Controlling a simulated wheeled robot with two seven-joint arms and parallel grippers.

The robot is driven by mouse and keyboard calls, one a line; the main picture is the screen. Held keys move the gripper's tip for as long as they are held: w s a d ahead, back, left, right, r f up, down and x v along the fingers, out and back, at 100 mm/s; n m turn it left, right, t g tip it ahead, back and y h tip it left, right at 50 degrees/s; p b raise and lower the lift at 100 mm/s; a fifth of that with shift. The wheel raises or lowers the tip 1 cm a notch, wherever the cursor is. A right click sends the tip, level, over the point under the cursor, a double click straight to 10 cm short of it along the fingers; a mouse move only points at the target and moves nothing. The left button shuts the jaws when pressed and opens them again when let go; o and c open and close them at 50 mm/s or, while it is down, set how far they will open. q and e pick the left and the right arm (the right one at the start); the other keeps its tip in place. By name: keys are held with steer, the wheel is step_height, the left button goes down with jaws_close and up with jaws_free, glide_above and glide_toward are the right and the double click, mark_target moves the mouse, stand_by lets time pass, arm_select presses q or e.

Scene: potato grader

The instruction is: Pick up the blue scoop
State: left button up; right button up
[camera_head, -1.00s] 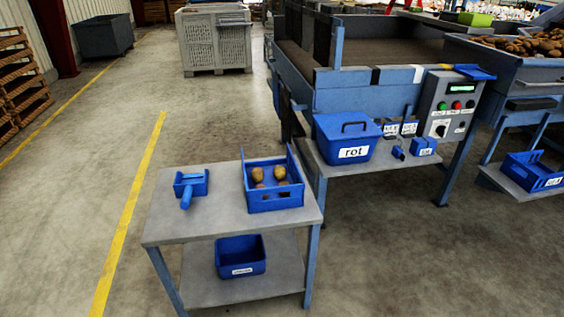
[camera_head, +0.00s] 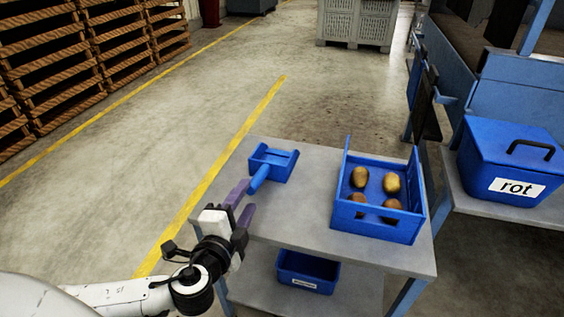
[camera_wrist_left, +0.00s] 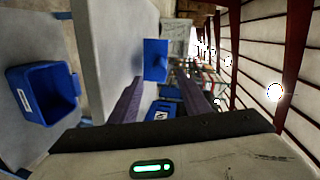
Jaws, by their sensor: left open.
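The blue scoop (camera_head: 277,160) lies on the left part of the grey table (camera_head: 310,157), with its handle pointing toward the front left. In the left wrist view the purple fingers (camera_wrist_left: 165,97) also stand apart. Blue shapes show ahead of and between them there, but I cannot tell which is the scoop. My right gripper is not in view.
A blue crate (camera_head: 375,223) with several potatoes stands right of the scoop on the table. A blue bin (camera_head: 307,270) sits on the lower shelf. A lidded blue bin marked rot (camera_head: 510,160) stands at right. Open floor lies left, with pallets (camera_head: 85,60) beyond.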

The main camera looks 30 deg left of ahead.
mark_target(260, 177)
arm_select(q)
steer(key=x, duration=0.4)
steer(key=shift+w+r+b, duration=0.25)
steer(key=shift+w+b, duration=0.05)
steer(key=shift+b, duration=0.05)
steer(key=shift+f+b+x, duration=0.2)
steer(key=shift+b+x, duration=0.15)
steer(key=shift+x, duration=1.2)
steer(key=shift+f+b+x, duration=0.2)
steer(key=shift+b+x, duration=0.15)
steer(key=shift+x, duration=1.15)
steer(key=shift+c, duration=0.4)
steer(key=shift+r, duration=0.1)
jaws_close()
